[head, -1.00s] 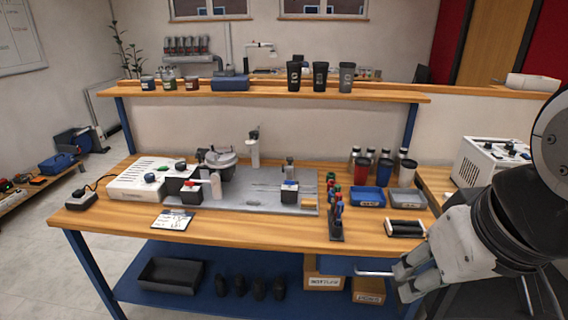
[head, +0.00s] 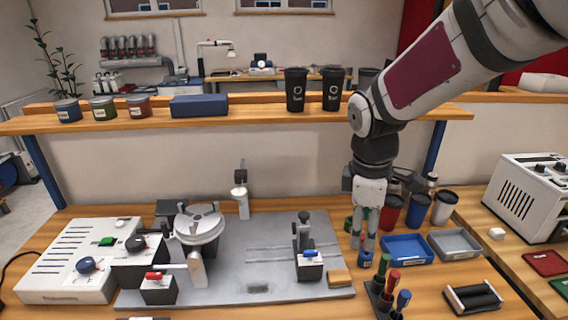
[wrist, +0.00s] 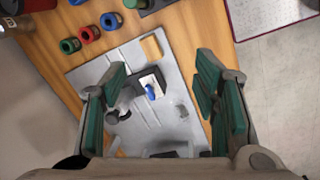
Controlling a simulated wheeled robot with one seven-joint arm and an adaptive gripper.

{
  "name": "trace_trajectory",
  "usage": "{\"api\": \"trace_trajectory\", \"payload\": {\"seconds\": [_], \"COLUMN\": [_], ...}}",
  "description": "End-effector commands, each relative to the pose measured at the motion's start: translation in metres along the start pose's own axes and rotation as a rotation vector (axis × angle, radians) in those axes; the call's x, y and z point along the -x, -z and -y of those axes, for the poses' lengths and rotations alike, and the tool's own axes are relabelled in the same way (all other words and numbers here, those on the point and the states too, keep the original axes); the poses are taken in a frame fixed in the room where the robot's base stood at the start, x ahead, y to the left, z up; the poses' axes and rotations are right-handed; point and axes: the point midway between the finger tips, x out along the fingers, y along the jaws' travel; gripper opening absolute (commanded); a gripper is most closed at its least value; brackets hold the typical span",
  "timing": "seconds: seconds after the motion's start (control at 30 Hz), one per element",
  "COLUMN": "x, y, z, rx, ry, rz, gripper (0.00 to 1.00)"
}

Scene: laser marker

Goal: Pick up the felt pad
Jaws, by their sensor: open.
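The likely felt pad is a small flat tan block (head: 339,276) at the right front corner of the grey metal plate (head: 240,276). In the wrist view the tan block (wrist: 151,46) lies beyond my fingers, near the plate's edge. My gripper (head: 362,243) points down over the bench, behind and a little right of the block in the head view. The fingers are apart from the block.
A small black stand with a blue top (head: 309,265) is just left of the block. Markers in a holder (head: 385,292) stand in front right. A blue tray (head: 408,248), a grey tray (head: 455,244) and cups are to the right. The laser marker's round stage (head: 199,224) is left.

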Motion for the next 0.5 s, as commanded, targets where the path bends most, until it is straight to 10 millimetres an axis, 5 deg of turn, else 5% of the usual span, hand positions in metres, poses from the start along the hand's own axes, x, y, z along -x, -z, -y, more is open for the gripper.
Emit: {"api": "trace_trajectory", "payload": {"seconds": [0.2, 0.5], "x": [-0.059, -0.094], "y": [0.027, 0.041], "z": [-0.029, -0.039], "rx": [0.291, 0.434], "ry": [0.088, 0.117], "rz": [-0.05, -0.094], "gripper": [0.55, 0.55]}}
